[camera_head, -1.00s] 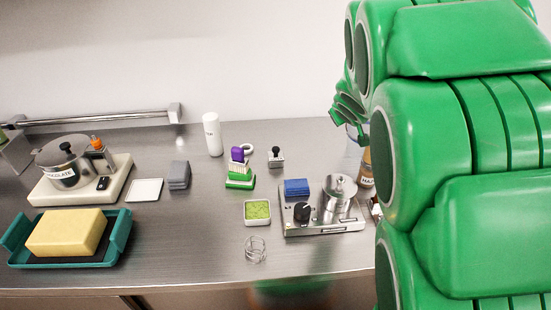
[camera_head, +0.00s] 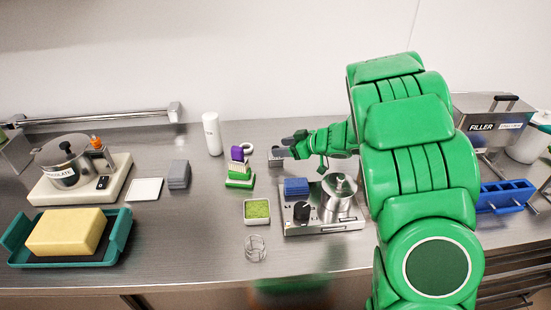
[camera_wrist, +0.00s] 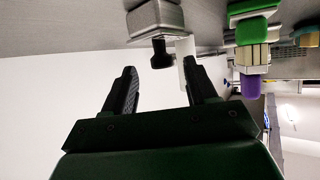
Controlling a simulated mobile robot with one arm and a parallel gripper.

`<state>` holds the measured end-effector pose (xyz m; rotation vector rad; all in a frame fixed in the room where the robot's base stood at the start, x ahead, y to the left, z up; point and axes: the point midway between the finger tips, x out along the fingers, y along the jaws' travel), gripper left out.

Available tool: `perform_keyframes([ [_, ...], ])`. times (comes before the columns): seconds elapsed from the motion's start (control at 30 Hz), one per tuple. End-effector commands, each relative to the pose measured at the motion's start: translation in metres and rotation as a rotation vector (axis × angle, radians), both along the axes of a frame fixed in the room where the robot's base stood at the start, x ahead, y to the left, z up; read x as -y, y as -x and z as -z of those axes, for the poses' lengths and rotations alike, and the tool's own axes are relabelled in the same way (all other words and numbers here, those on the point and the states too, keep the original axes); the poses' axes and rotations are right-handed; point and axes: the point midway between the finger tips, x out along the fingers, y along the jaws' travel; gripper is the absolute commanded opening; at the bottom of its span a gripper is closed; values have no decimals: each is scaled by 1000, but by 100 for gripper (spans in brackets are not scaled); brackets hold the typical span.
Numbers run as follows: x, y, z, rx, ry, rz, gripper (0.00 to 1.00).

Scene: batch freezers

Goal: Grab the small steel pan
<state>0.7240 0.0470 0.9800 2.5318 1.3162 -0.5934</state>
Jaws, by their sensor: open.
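A small square steel container with a black knob (camera_wrist: 154,17), apparently the small steel pan, stands at the back middle of the counter. In the head view this steel pan (camera_head: 275,162) is partly covered by my gripper (camera_head: 287,146). In the wrist view, which looks upside down, my gripper (camera_wrist: 160,72) is open and empty. The black knob shows just beyond the fingertips, roughly in line with the gap between them. I see no contact. A larger round steel pot (camera_head: 340,203) stands on a steel appliance nearer the front.
The steel appliance (camera_head: 325,226) with blue block lies below my arm. A green-filled dish (camera_head: 257,211) sits in front. A filler machine (camera_head: 492,125) stands at right.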

Motion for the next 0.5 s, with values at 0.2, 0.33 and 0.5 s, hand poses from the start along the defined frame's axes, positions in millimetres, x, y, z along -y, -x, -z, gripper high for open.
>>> perform_keyframes([
  [0.2,-6,-1,2,-2,-25,-23,57],
  [0.33,-11,-4,5,-2,-24,-23,57],
  [0.5,-23,-12,13,-2,-23,-22,57],
])
